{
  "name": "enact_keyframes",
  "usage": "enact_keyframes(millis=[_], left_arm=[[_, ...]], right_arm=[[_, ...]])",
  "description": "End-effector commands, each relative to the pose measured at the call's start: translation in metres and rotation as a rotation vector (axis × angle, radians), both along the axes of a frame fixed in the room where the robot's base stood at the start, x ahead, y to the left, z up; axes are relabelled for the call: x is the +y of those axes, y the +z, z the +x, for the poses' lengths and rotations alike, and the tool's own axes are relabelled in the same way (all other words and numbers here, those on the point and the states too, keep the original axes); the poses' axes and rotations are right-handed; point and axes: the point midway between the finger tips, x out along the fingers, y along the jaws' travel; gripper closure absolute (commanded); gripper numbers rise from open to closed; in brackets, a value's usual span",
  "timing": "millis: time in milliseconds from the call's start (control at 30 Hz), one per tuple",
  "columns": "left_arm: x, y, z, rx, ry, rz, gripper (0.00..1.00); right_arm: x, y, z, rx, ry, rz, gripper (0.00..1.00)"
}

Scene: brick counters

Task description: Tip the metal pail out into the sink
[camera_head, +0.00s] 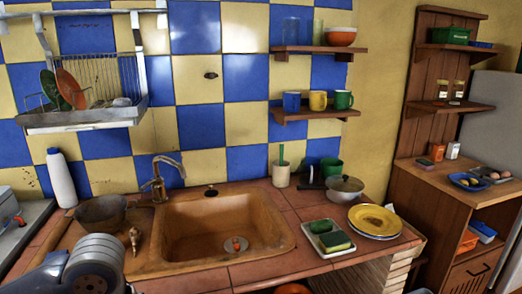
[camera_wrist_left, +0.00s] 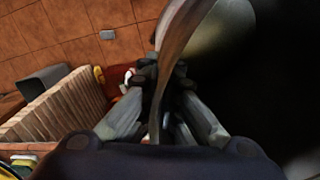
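A dark metal vessel that looks like the metal pail (camera_head: 100,213) is at the left of the counter in the head view, left of the sink (camera_head: 183,236). It looks upright. My left arm comes in below it and hides the gripper in that view. In the left wrist view, the fingers of my left gripper (camera_wrist_left: 157,85) close from both sides on a curved metal strip, which looks like part of the pail (camera_wrist_left: 182,25). Whether it is rim or handle I cannot tell. A large dark shape fills the right side there. My right gripper is not in view.
The brass tap (camera_head: 158,183) rises behind the sink, and a small brass object (camera_head: 134,240) stands at its left rim. A white bottle (camera_head: 61,178) is behind the pail. The basin is mostly clear.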

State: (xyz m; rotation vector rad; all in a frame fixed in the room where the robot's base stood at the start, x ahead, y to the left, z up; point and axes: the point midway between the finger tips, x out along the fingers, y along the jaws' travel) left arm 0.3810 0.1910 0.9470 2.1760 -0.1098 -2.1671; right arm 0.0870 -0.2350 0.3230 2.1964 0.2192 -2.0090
Motion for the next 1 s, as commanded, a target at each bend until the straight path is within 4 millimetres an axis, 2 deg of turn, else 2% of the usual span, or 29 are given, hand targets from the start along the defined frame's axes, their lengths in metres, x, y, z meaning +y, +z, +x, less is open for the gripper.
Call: enact_keyframes(millis=[1000], left_arm=[[0.000, 0.068, 0.001, -0.025, 0.005, -0.378, 1.00]], right_arm=[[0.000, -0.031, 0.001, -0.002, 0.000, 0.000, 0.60]])
